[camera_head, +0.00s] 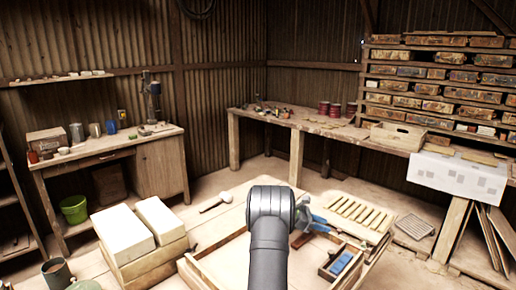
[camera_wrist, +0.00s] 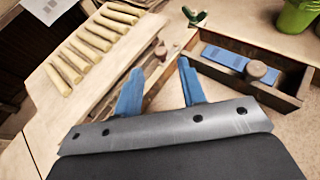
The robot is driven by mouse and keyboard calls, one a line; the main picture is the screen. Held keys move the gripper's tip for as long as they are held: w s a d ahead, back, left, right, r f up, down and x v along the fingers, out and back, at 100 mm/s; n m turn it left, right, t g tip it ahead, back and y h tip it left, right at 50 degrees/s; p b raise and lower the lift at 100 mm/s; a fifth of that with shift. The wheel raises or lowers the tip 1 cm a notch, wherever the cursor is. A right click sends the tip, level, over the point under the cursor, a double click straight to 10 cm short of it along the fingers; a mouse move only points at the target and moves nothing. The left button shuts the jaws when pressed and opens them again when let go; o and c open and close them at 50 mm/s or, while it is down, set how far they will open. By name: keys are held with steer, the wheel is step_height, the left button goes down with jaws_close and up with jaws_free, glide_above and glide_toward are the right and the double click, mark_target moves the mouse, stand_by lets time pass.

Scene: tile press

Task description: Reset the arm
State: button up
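My gripper (camera_wrist: 160,88) shows in the wrist view with its two blue fingers spread apart and nothing between them. In the head view my grey arm stands in front of the bench, and part of the blue gripper (camera_head: 318,222) shows just right of it. The gripper is above the wooden bench, between a board of cream strips (camera_wrist: 88,45) on the left and a wooden box holding a blue block (camera_wrist: 224,58) on the right. The board of strips (camera_head: 357,211) and the blue block (camera_head: 341,263) also show in the head view.
A round wooden knob (camera_wrist: 257,70) is beside the blue block. A small green object (camera_wrist: 194,17) and a green container (camera_wrist: 296,14) are beyond the box. Two pale blocks (camera_head: 124,233) stand on the bench's left. Shelves of boxes (camera_head: 440,85) line the back right.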

mark_target(339, 230)
steer(key=x, duration=0.5)
stand_by(0.3)
steer(key=v, duration=1.7)
steer(key=x, duration=1.7)
steer(key=shift+s+r+n+t, duration=0.1)
steer(key=shift+s+n+t, duration=0.15)
steer(key=shift+n+t, duration=0.3)
steer(key=n+t, duration=0.1)
steer(key=s+n+t+y, duration=0.1)
steer(key=n+t, duration=0.1)
steer(key=s+n+t, duration=0.1)
steer(key=t, duration=0.1)
steer(key=shift+s+a+n, duration=0.2)
steer(key=shift+a+n, duration=0.05)
steer(key=v, duration=1.7)
steer(key=shift+s, duration=0.2)
